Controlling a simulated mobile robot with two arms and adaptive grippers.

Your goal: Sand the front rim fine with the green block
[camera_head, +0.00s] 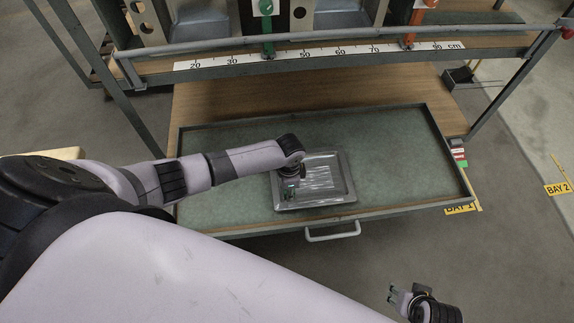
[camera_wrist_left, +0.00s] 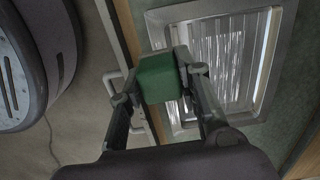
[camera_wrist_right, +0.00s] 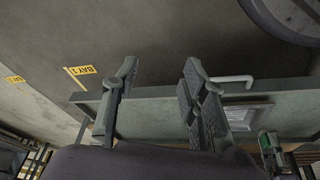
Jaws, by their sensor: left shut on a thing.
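A grey metal sink (camera_head: 338,188) with a stepped rim lies on the green mat of a pulled-out drawer. The sink also shows in the left wrist view (camera_wrist_left: 265,50), its front rim running beside the block. My left gripper (camera_head: 288,186) is over the sink's front left part, shut on the green block (camera_wrist_left: 158,78). The block overlaps the front rim in view; whether it touches cannot be told. In the right wrist view the left gripper partly hides the block. My right gripper (camera_head: 396,295) is open and empty, in front of the drawer, low at the right.
The drawer's raised rim (camera_head: 230,231) and handle (camera_head: 332,235) face me. A rack with a centimetre scale (camera_head: 310,57) and hanging coloured clamps stands behind. Small red and green pieces (camera_head: 459,154) sit at the drawer's right edge. The mat right of the sink is clear.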

